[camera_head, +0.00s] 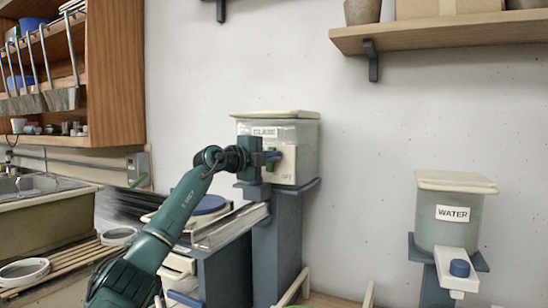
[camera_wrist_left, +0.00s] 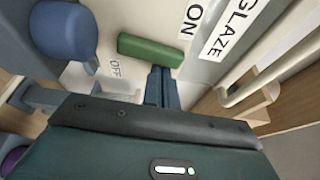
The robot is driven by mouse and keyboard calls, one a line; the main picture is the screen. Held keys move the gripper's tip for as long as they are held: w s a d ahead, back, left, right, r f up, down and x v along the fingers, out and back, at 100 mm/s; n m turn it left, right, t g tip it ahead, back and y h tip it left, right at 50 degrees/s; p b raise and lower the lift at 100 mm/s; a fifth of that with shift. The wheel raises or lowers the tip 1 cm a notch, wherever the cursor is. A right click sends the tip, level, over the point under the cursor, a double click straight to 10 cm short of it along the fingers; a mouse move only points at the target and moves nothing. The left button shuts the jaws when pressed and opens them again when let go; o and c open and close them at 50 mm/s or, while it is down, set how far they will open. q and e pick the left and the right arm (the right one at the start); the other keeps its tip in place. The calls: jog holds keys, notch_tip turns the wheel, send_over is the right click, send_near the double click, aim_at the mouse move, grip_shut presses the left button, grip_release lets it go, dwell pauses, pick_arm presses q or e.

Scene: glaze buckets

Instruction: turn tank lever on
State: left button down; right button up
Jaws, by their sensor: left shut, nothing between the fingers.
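The glaze tank (camera_head: 306,142) is a translucent container with a cream lid and a GLAZE label, standing on a blue-grey stand against the wall. In the left wrist view its pale panel (camera_wrist_left: 112,22) carries a green lever (camera_wrist_left: 150,50), with ON to the lever's right and OFF below it. I cannot tell which mark the lever is set to. My left gripper (camera_head: 274,157) is at the tank's front and hides part of the panel. In the wrist view its shut, empty fingers (camera_wrist_left: 162,76) are close beside the lever; contact is unclear. My right gripper is not in view.
The water tank (camera_head: 452,213) with a blue-knobbed white spout (camera_head: 458,268) stands to the right. A blue rounded part (camera_wrist_left: 64,30) is close to my left gripper. A wall shelf (camera_head: 450,32) is above right; a sink (camera_head: 45,205) and wooden cabinet (camera_head: 115,75) are left.

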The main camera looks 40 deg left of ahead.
pick_arm(q)
jog(key=shift+a+r+n, duration=0.1)
jog(key=shift+a+n, duration=0.1)
jog(key=shift+n, duration=0.2)
dwell(0.6)
